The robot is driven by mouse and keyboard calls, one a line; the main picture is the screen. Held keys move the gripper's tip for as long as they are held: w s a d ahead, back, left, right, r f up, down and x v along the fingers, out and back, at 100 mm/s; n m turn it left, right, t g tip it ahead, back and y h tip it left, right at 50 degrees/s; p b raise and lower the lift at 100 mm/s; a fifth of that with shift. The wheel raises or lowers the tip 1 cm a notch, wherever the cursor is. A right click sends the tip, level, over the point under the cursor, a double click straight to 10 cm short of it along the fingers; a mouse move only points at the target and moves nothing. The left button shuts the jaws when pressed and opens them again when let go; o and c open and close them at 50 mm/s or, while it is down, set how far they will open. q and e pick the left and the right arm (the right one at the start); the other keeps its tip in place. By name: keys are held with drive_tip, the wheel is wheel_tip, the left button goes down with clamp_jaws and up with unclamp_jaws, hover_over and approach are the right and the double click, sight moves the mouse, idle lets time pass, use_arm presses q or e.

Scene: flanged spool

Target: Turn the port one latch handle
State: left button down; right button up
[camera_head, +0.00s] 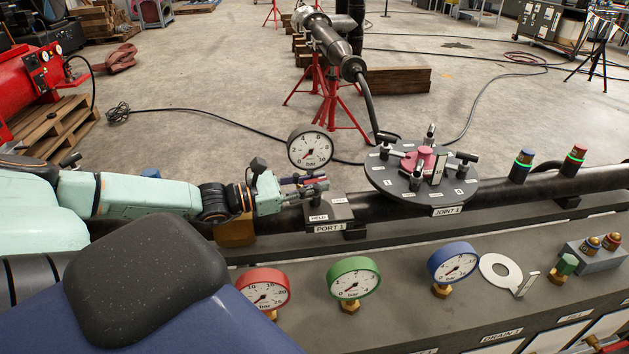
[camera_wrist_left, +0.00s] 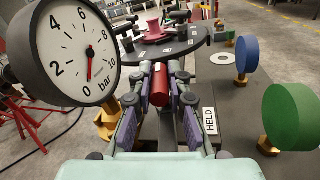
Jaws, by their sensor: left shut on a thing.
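The port one block (camera_head: 330,213) is a dark box with a "PORT 1" label on its front, beside the dark pipe. A "HELD" label (camera_wrist_left: 210,121) shows next to the fingers in the left wrist view. My left gripper (camera_head: 316,187) reaches in from the left over the block. In the left wrist view it is shut on the red cylindrical grip of the latch handle (camera_wrist_left: 159,86), which sits between the two fingers. The fingers hide most of the handle in the head view. My right gripper is not in view.
A black-rimmed gauge (camera_head: 310,149) stands close behind my left gripper. A round flange (camera_head: 422,186) labelled "JOINT 1" is to the right. Red (camera_head: 263,289), green (camera_head: 353,278) and blue (camera_head: 453,264) gauges stand on the front bench. Open floor lies beyond the pipe.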

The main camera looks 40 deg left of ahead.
use_arm(q)
drive_tip(key=c, duration=1.3)
unclamp_jaws()
drive_tip(key=shift+s, duration=0.1)
